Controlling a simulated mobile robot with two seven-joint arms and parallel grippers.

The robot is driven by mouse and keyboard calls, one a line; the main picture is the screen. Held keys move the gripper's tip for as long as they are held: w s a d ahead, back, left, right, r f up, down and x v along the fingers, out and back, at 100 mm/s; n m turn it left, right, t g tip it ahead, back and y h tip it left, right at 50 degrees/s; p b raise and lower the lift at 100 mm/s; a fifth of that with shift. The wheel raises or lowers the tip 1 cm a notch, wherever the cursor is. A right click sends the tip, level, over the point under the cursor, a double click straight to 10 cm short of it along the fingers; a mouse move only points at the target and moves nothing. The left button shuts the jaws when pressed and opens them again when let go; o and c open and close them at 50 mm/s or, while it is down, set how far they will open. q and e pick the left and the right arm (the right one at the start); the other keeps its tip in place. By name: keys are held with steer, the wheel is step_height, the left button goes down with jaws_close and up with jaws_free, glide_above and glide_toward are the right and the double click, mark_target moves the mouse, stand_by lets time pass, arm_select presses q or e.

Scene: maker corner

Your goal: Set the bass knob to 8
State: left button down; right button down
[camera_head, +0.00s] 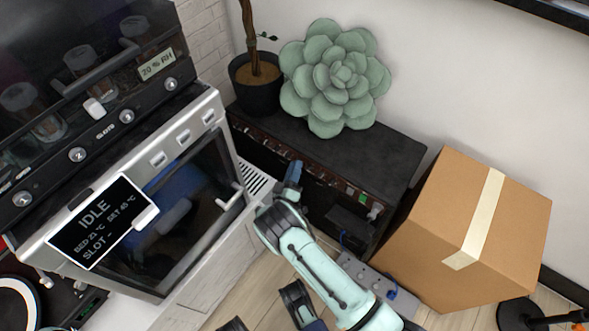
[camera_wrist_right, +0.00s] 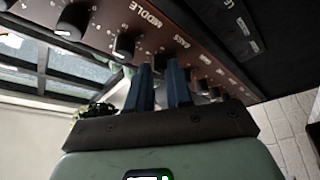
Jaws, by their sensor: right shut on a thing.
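The black amplifier (camera_head: 375,150) stands against the wall, its reddish-brown knob panel (camera_head: 270,143) facing the oven side. In the right wrist view, the panel (camera_wrist_right: 192,52) carries a row of dark knobs with white marks and the labels MIDDLE and BASS. My right gripper (camera_wrist_right: 160,75) is at the panel with its blue fingers shut around the bass knob, which they mostly hide. Its pointer and setting cannot be read. The middle knob (camera_wrist_right: 125,46) is just to the left. In the head view my right gripper (camera_head: 292,178) reaches the panel front.
A succulent (camera_head: 335,80) and a potted plant (camera_head: 256,85) stand on the amplifier. A cardboard box (camera_head: 470,225) is on its right. A white oven-like machine (camera_head: 190,235) with an IDLE screen (camera_head: 100,222) is close on the left. A grey pedal (camera_head: 375,285) lies on the floor.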

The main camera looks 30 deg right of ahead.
steer(key=c, duration=1)
jaws_free()
steer(key=shift+a, duration=0.1)
arm_select(q)
steer(key=shift+t, duration=0.9)
steer(key=w+r, duration=0.1)
steer(key=w+r+p, duration=0.1)
steer(key=w, duration=0.1)
steer(key=w+r+p, duration=0.1)
steer(key=shift+w+d+r, duration=0.3)
steer(key=shift+w, duration=0.05)
arm_select(e)
steer(key=v, duration=1.3)
steer(key=shift+a, duration=0.15)
